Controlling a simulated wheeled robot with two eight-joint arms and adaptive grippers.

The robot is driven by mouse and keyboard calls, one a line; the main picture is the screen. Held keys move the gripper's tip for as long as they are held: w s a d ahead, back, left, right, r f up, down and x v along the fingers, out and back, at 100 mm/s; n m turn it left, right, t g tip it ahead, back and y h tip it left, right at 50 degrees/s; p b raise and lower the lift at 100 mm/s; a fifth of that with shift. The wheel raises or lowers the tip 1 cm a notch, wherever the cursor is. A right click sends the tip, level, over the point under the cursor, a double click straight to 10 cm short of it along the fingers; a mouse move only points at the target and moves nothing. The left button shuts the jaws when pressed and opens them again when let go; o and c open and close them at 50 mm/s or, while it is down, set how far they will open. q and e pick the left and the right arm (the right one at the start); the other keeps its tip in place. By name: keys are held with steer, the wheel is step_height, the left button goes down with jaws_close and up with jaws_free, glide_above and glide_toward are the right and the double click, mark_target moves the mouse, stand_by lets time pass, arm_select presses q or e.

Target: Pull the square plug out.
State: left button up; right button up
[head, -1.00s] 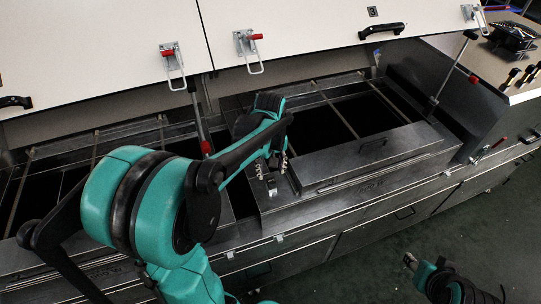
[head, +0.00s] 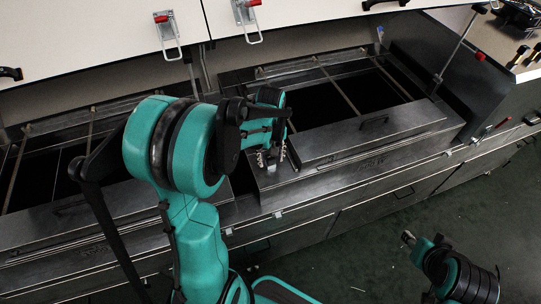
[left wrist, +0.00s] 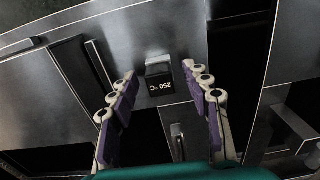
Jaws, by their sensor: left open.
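A small square-edged block (left wrist: 164,83) with a pale metal top and a black face reading "250 °C" stands out from the dark metal surface in the left wrist view. It may be the square plug; I cannot tell for sure. My left gripper (left wrist: 159,76) is open, its purple-padded fingers one on each side of the block, with gaps visible between. In the head view my left gripper (head: 271,159) points down over the front-left corner of the right-hand dryer frame, and its own arm hides part of the spot. My right gripper (head: 408,238) is at lower right, away from the dryer.
Dark open bays with thin bars lie behind and left of my left gripper. A raised metal lid (head: 372,140) with a handle is just to its right. White raised covers (head: 330,18) with red-tipped latches hang above.

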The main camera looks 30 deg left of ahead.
arm_select(q)
jaws_close()
steer(key=shift+r+p, duration=0.55)
steer(key=shift+r, duration=0.2)
stand_by(0.8)
steer(key=shift+r+p, duration=0.6)
steer(key=shift+r, duration=0.2)
steer(key=shift+r+p, duration=1.7)
steer(key=shift+r, duration=0.6)
steer(key=shift+f, duration=0.1)
